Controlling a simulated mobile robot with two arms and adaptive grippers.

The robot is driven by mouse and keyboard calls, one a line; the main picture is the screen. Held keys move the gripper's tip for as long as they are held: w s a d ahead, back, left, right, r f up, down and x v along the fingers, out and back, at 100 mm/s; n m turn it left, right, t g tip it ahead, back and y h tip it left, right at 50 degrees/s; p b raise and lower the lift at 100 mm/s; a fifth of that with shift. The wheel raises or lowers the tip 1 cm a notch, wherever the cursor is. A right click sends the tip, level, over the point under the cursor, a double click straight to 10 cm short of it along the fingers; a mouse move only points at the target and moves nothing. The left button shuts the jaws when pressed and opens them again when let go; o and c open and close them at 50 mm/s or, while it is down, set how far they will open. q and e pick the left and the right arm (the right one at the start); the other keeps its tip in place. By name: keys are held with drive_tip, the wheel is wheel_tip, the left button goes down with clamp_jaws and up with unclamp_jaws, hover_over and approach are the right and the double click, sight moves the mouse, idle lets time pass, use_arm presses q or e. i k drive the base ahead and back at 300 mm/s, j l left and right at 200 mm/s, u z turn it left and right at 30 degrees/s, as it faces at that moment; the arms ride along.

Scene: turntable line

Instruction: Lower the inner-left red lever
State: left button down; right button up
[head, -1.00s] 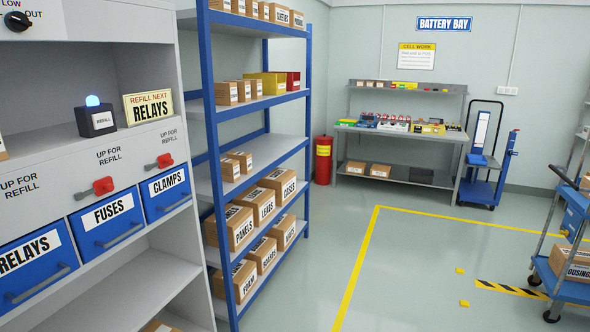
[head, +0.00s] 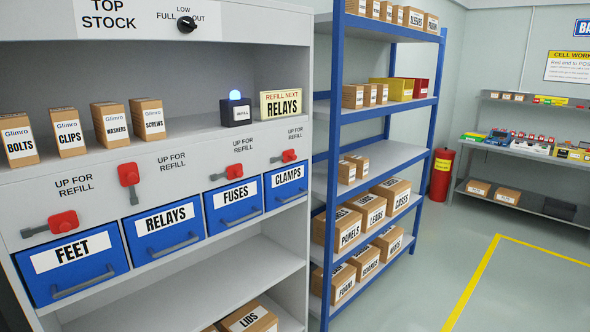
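Four red levers sit on the grey panel of the shelf unit, one above each blue bin. The inner-left red lever (head: 129,174), above the RELAYS bin (head: 165,232), stands upright, its red grip above its grey pivot end. The outer-left lever (head: 63,222) above the FEET bin, the inner-right lever (head: 232,169) above the FUSES bin, and the outer-right lever (head: 289,155) above the CLAMPS bin lie about sideways. Neither of my grippers is in view.
Boxes such as BOLTS (head: 18,139) stand on the shelf above the levers. A blue-lit REFILL beacon (head: 237,110) stands beside a REFILL NEXT RELAYS sign (head: 281,103). A blue rack (head: 330,180) stands to the right, with open floor (head: 455,260) beyond.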

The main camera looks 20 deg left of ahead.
sight(128, 175)
drive_tip(key=u, duration=1.65)
